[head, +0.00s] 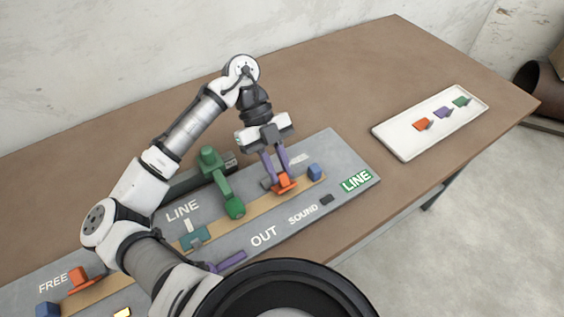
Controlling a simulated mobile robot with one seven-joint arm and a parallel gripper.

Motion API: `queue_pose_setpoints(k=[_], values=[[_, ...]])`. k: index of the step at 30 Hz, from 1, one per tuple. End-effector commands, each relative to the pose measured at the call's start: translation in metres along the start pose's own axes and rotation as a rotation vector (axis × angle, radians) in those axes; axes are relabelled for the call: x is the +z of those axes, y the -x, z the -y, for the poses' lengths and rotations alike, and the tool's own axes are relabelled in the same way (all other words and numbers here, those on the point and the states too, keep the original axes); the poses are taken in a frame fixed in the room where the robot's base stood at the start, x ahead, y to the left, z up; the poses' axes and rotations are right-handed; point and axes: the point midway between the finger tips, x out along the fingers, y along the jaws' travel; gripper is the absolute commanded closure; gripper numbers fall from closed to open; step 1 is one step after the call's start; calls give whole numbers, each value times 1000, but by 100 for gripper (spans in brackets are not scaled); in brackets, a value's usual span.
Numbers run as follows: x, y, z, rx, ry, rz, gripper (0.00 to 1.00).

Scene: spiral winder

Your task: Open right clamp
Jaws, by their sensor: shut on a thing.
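The right clamp (284,185) is an orange piece on the tan strip, near the right end of the grey panel (341,157). My gripper (275,176) comes down on it from above, and its two purple fingers are shut on the orange piece. The fingers hide part of it. A blue block (315,171) sits just to its right. A similar orange clamp (80,279) is at the panel's left end, beside another blue block (47,310).
A green lever (222,182) stands left of my gripper. A teal piece (194,238) and a purple bar (231,261) are on the panel. A white tray (407,151) with orange, purple and green pieces lies at the right. The table (340,75) behind is clear.

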Motion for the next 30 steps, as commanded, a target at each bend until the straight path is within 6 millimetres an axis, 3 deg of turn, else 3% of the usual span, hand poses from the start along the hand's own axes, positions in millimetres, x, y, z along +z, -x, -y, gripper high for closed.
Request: queue_pose_setpoints(k=[15, 30], values=[[16, 11, 0, -1, 3, -315, 100], [20, 10, 0, -1, 1, -364, 100]])
